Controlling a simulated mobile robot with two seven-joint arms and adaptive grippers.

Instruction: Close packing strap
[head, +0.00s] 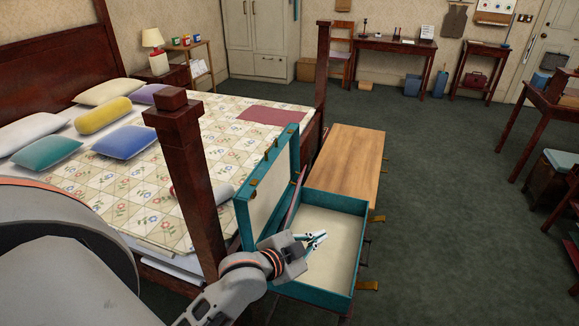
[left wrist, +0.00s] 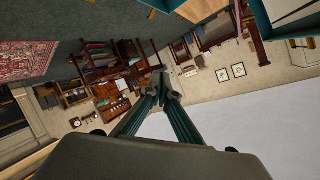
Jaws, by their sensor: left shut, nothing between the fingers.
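An open teal suitcase (head: 362,235) lies on the wooden bench at the foot of the bed. Its lid (head: 243,222) stands up on the left side, and its pale base is empty where I see it. A thin dark reddish strip (head: 294,198) runs along the hinge side; I cannot tell whether it is the packing strap. My left gripper (head: 322,238) is over the near part of the case, its fingers shut and empty. The shut fingertips also show in the left wrist view (left wrist: 160,82). My arm hides the near left corner of the case. My right gripper is not in view.
A dark bedpost (head: 190,160) rises close to the left of the lid and my left arm. The bed (head: 140,185) fills the left side. The bench top (head: 350,160) is bare behind the case. Green carpet (head: 440,200) to the right is clear.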

